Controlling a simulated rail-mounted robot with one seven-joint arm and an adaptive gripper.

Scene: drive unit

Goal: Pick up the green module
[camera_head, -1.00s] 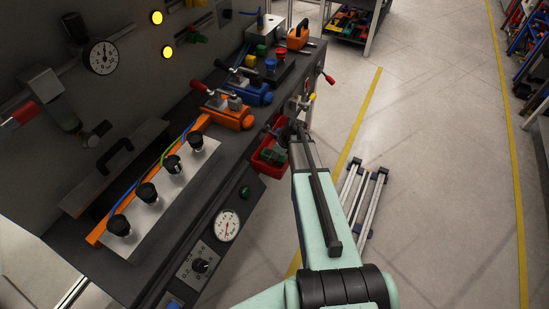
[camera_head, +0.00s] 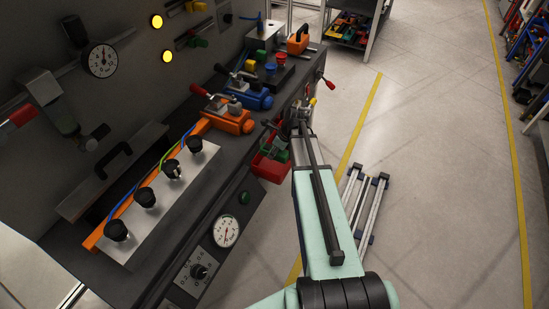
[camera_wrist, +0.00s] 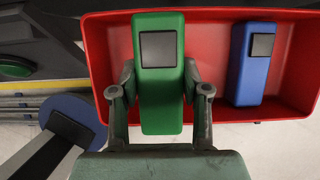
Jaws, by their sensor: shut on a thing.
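The green module (camera_wrist: 162,100), a long block with a grey square on its face, is between the two fingers of my gripper (camera_wrist: 159,84). The gripper is shut on it, one finger against each side. In the wrist view the module overlaps the red bin (camera_wrist: 100,60) and reaches past its lower rim, so it appears raised. The module also shows small in the head view (camera_head: 281,154), over the red bin (camera_head: 268,168) at the bench's front; my arm partly blocks the fingers there.
A blue module (camera_wrist: 252,65) lies in the bin, right of the green one. The bench (camera_head: 245,140) carries orange and blue clamps close by. Black knobs (camera_head: 145,196) stand on a plate to the left. Open floor (camera_head: 440,150) lies right of the bench.

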